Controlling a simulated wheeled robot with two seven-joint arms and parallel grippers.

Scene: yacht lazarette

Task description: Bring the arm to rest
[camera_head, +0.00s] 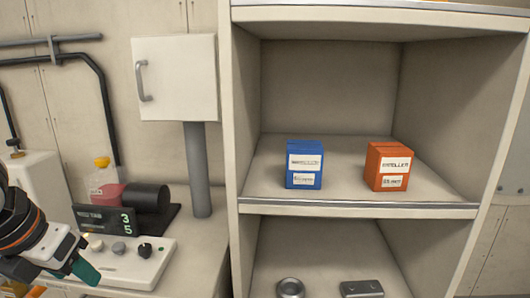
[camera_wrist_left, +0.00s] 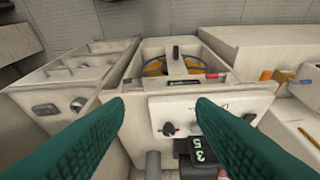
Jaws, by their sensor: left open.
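My left gripper (camera_head: 82,270) is at the lower left of the head view, with its teal fingers over the front of a white control panel (camera_head: 135,264). Whether it touches the panel cannot be told. In the left wrist view its two teal fingers (camera_wrist_left: 160,104) are spread wide with nothing held between them. The panel with knobs (camera_wrist_left: 190,115) and a dark display reading 3 and 5 (camera_wrist_left: 200,150) shows beyond them. My right gripper is in neither view.
A shelf unit (camera_head: 235,130) on the right holds a blue box (camera_head: 304,165) and an orange box (camera_head: 388,167). Small metal parts (camera_head: 290,288) lie on the lower shelf. A bottle with a yellow cap (camera_head: 102,180) and a grey post (camera_head: 197,170) stand behind the panel.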

